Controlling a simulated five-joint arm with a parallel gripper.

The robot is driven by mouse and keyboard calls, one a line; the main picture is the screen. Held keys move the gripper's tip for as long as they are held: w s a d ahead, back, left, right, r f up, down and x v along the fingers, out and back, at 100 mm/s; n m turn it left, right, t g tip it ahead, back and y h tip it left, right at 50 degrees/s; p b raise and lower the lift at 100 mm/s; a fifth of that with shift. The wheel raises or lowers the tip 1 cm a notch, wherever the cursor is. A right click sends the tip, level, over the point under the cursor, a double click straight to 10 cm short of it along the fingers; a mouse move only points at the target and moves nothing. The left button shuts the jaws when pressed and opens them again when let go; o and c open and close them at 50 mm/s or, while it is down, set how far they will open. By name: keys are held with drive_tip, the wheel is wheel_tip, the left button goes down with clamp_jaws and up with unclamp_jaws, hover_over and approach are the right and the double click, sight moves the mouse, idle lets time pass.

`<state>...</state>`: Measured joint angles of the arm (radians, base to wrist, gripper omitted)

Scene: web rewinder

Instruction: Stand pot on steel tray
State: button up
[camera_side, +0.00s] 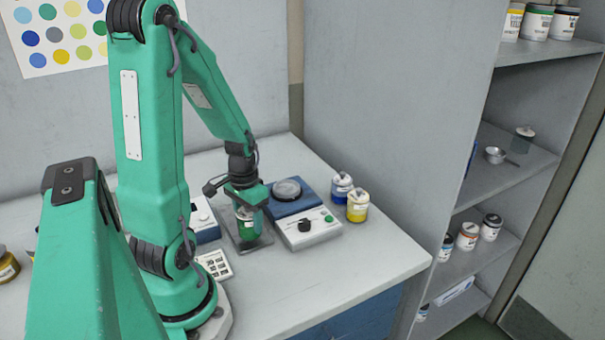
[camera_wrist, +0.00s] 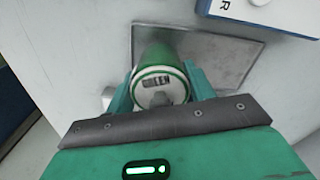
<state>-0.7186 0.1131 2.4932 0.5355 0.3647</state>
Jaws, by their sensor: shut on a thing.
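The pot (camera_wrist: 162,83) is green and white with the word GREEN on it, and my gripper (camera_wrist: 160,97) is shut on it. In the side view the pot (camera_side: 246,222) hangs or stands between my gripper's fingers (camera_side: 246,208). The steel tray (camera_wrist: 228,60) is a flat grey plate under and behind the pot in the wrist view. In the side view the tray (camera_side: 262,240) shows around the pot's lower end. I cannot tell whether the pot's base touches the tray.
A blue and white device with a round plate (camera_side: 287,190) and a knob stands right of the tray. Blue (camera_side: 342,186) and yellow (camera_side: 357,205) pots stand beyond it. The bench's right front is clear.

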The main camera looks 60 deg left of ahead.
drive_tip(key=shift+f, duration=0.65)
idle(0.7)
drive_tip(key=o, duration=1.7)
drive_tip(key=shift+r, duration=0.1)
drive_tip(key=shift+r, duration=5.4)
drive_tip(key=shift+d, duration=0.1)
drive_tip(key=shift+w+d+r+m+t, duration=0.4)
drive_tip(key=shift+d+r+m+t, duration=0.4)
drive_tip(key=shift+d+r, duration=1.55)
drive_tip(key=shift+w+d+r+m+t, duration=0.5)
drive_tip(key=shift+d+r+t, duration=0.65)
drive_tip(key=shift+d, duration=2.3)
drive_tip(key=shift+w+d+r+m+t, duration=0.3)
drive_tip(key=shift+d+r+m+t, duration=0.5)
drive_tip(key=shift+d+r, duration=1.55)
